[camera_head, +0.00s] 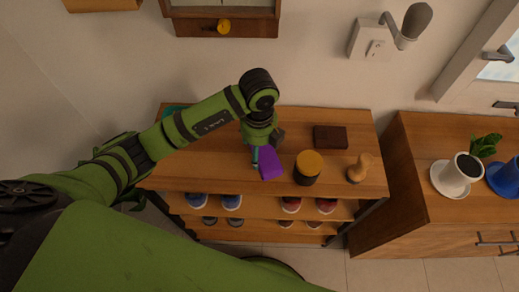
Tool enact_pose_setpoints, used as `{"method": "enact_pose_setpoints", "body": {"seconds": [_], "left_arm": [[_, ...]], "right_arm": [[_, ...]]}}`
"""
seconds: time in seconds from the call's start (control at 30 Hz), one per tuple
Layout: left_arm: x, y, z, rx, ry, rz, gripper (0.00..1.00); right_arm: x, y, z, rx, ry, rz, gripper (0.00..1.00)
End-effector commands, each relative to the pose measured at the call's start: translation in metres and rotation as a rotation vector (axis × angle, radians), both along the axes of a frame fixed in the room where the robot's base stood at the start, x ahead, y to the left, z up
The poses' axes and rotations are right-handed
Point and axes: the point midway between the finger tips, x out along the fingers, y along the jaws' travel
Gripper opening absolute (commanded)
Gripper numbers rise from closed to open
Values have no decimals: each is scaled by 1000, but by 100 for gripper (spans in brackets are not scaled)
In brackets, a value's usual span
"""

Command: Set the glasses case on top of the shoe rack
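A purple block-like object (270,163), which looks like the glasses case, is at the top of the wooden shoe rack (215,172), near the front middle. My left gripper (266,147) points down right at its back end. The gripper hides that end, so I cannot tell whether the fingers grip the case or only stand beside it. I also cannot tell whether the case rests on the top board or hangs just above it. Shoes stand on the lower shelves. My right gripper is not in view.
On the rack top, right of the case, are a jar with a yellow-orange lid (309,165), a dark brown box (330,137) and a wooden figure-like piece (360,168). A teal item (175,110) lies at the back left. A cabinet with a potted plant (463,168) stands right.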

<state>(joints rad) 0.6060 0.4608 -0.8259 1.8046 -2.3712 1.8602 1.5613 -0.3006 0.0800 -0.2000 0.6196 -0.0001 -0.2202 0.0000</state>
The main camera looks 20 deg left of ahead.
Motion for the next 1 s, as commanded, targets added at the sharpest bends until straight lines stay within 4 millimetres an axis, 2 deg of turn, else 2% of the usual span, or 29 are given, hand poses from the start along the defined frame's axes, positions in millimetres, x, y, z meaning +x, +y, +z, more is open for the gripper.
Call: {"method": "enact_pose_setpoints", "body": {"seconds": [0.3,0.73,0.77,0.8,1.0], "left_arm": [[0,0,-37,1,1,2,44],[1,0,-46,1,-3,0,44],[1,0,-45,0,-2,0,91],[1,0,-45,0,-2,0,100],[0,0,-44,0,-2,0,100]], "right_arm": [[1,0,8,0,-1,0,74],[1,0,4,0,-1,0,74],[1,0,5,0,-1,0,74],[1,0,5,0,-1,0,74],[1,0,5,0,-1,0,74]]}}
